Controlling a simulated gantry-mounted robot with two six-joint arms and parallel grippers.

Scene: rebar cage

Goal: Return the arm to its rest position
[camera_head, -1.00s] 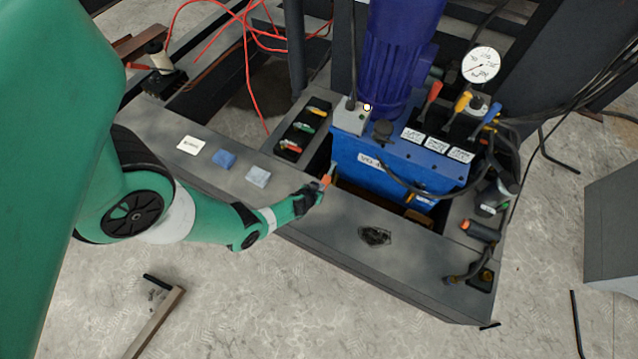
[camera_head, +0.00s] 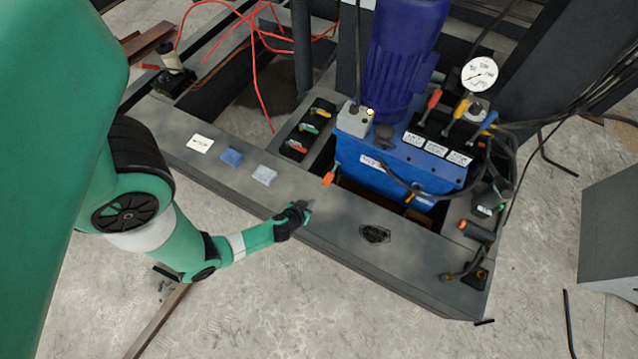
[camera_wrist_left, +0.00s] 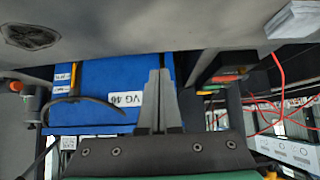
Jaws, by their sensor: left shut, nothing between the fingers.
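My left arm is green and comes in from the left in the head view. Its left gripper (camera_head: 306,206) is over the front ledge of the dark grey frame (camera_head: 330,228), shut and empty. In the left wrist view the two grey fingers (camera_wrist_left: 158,98) are together, in front of the blue tank (camera_wrist_left: 100,95). An orange-tipped handle (camera_head: 329,178) stands just beyond the gripper, apart from it. My right gripper is not in view.
The blue tank (camera_head: 390,165) with a dark blue motor (camera_head: 403,60) stands behind the ledge. Coloured levers (camera_head: 462,107) and a round gauge (camera_head: 480,75) are at its right. A dark tray (camera_head: 307,128) holds coloured items. Red cables (camera_head: 256,80) hang at the back. Floor in front is mostly clear.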

